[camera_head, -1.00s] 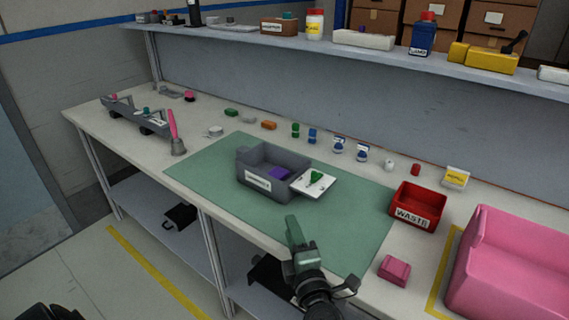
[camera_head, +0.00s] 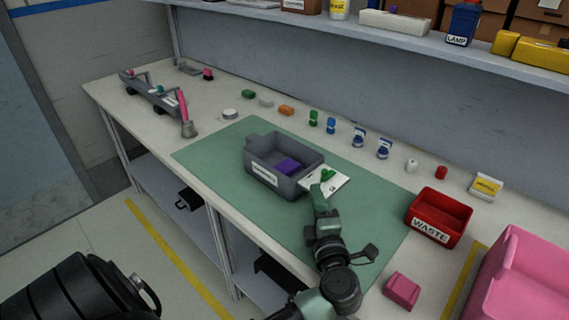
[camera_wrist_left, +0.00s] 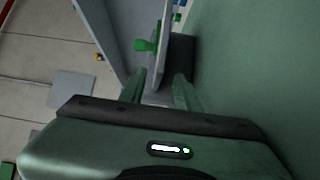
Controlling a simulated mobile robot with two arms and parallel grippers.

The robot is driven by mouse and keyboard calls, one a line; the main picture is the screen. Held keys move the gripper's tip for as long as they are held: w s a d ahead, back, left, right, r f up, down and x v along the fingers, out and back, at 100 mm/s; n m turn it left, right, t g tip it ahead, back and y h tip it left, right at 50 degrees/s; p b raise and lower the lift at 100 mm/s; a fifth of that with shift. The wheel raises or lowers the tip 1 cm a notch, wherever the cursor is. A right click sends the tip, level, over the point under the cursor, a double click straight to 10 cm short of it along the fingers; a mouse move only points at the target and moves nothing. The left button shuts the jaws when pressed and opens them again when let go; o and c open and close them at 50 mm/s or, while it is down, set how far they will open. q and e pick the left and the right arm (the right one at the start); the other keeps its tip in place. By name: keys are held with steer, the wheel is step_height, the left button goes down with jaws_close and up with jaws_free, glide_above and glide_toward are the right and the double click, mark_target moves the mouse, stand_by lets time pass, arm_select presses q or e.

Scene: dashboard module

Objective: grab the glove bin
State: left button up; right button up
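A grey open bin (camera_head: 270,172) with a white label too small to read sits on the green mat; a purple item (camera_head: 288,166) lies inside. I cannot tell for sure whether it is the glove bin. A white card (camera_head: 328,184) with a green piece (camera_head: 327,174) on it adjoins the bin's right side. My left gripper (camera_head: 318,188) is at the card's near edge. In the left wrist view its fingers (camera_wrist_left: 159,84) are apart, with the card (camera_wrist_left: 160,50) edge-on between and just beyond them; contact cannot be told. My right gripper is not in view.
A red WASTE bin (camera_head: 438,216), a small pink block (camera_head: 402,290) and a large pink bin (camera_head: 525,275) stand to the right. Several small coloured items line the back of the bench. The green mat (camera_head: 215,157) is clear left of the grey bin.

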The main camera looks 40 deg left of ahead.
arm_select(q)
steer(key=x, duration=0.4)
steer(key=shift+w+d+r+p, duration=0.1)
steer(key=shift+w+r+p, duration=0.1)
steer(key=shift+p, duration=0.1)
steer(key=shift+w+a+f, duration=0.1)
steer(key=shift+w+a, duration=0.2)
steer(key=shift+a, duration=0.1)
jaws_close()
stand_by(0.8)
